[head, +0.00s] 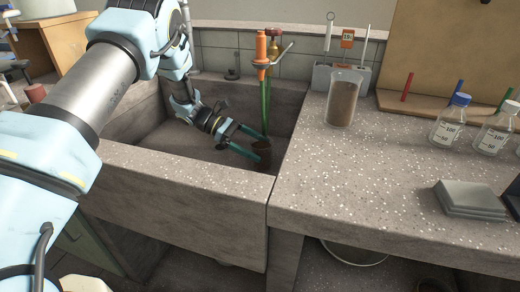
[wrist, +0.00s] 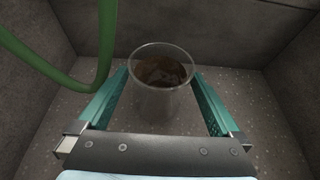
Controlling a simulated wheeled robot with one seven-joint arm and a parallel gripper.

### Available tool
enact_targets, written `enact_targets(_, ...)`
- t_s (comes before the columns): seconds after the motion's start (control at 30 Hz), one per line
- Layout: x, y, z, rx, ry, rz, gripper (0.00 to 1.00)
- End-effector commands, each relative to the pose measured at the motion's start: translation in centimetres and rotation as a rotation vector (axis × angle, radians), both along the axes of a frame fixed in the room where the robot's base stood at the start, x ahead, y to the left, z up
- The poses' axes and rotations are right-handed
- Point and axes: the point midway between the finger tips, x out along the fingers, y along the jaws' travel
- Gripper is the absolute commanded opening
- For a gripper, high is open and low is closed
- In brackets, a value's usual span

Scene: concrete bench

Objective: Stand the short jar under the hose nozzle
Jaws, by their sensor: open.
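A short glass jar (wrist: 161,88) with dark brown contents stands upright in the sink. In the head view the jar (head: 263,157) is a small dark shape near the sink's right wall. My gripper (wrist: 160,74) is open, with one teal finger on each side of the jar. It also shows in the head view (head: 254,147), reaching down into the sink. I cannot tell whether the fingers touch the jar. A green hose (head: 265,104) hangs from the orange-topped tap; it curves past the jar's left in the wrist view (wrist: 106,45). I cannot make out its nozzle end.
The stone sink (head: 180,180) walls surround my gripper closely. On the bench (head: 350,190) to the right stand a taller jar of brown material (head: 343,100), bottles with measuring marks (head: 451,120) and a grey block (head: 468,199). The bench's front middle is clear.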

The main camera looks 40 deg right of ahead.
Motion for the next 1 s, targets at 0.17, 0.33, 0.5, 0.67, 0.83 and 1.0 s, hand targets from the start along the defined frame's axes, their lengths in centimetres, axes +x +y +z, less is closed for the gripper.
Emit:
enact_targets(0.17,3.1,1.9,1.4,-0.002,-0.002,0.004,1.0)
enact_targets(0.33,5.8,3.6,2.7,-0.002,-0.001,0.003,1.0)
enact_targets(0.5,7.6,4.9,3.6,-0.001,-0.001,0.003,1.0)
enact_targets(0.67,8.3,5.3,4.0,0.0,0.0,0.001,1.0)
enact_targets(0.83,8.3,5.4,4.1,0.001,0.001,0.0,1.0)
enact_targets(1.0,8.3,5.4,4.1,0.001,0.001,0.0,1.0)
